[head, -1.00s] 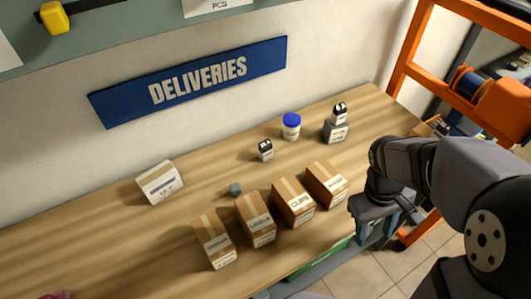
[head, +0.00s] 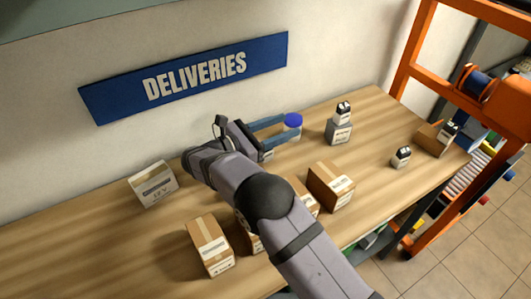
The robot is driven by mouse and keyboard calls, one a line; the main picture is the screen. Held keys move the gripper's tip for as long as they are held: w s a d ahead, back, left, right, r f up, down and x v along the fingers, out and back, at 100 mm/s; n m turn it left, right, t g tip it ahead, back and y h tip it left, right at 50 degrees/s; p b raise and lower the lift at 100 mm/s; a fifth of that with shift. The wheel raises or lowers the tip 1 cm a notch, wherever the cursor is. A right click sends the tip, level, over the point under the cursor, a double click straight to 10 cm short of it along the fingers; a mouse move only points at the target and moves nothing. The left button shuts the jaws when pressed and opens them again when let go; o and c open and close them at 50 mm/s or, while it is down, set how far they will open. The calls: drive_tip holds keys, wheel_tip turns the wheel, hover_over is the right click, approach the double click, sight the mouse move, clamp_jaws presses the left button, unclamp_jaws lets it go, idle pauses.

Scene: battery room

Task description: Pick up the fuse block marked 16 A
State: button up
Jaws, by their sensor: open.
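Several small black-and-white blocks are in the head view; their ratings are too small to read, so I cannot tell which is marked 16 A. One block (head: 344,111) sits on a grey block (head: 338,131) near the wall. Another block (head: 401,157) stands alone on the table at the right. A third block (head: 451,130) shows at an open carton at the right end. A fourth (head: 267,155) is mostly hidden below my gripper. I see nothing between the fingers.
Brown cartons stand along the front of the table, including one at left (head: 210,247) and one at right (head: 331,187); my arm hides others. A white box (head: 153,184) stands at the left. An orange frame (head: 412,50) rises at the right. The table's left part is clear.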

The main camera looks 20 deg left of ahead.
drive_tip(key=shift+n+t, duration=0.3)
drive_tip(key=shift+t, duration=0.2)
drive_tip(key=shift+s+a+f+b, duration=0.15)
drive_tip(key=shift+a+f+b, duration=0.5)
drive_tip(key=shift+f, duration=0.15)
drive_tip(key=shift+s+a+f+b, duration=0.15)
drive_tip(key=shift+a+f+b, duration=0.45)
drive_tip(key=shift+f, duration=0.15)
wheel_tip(320, 180, down, 4)
drive_tip(key=b, duration=0.3)
drive_tip(key=shift+f, duration=0.2)
drive_tip(key=x, duration=0.3)
drive_tip(key=shift+r+p, duration=0.3)
drive_tip(key=shift+p, duration=0.1)
drive_tip(key=shift+c, duration=0.3)
clamp_jaws()
drive_tip(key=shift+r, duration=0.15)
wheel_tip(320, 180, up, 18)
drive_tip(key=shift+b, duration=0.35)
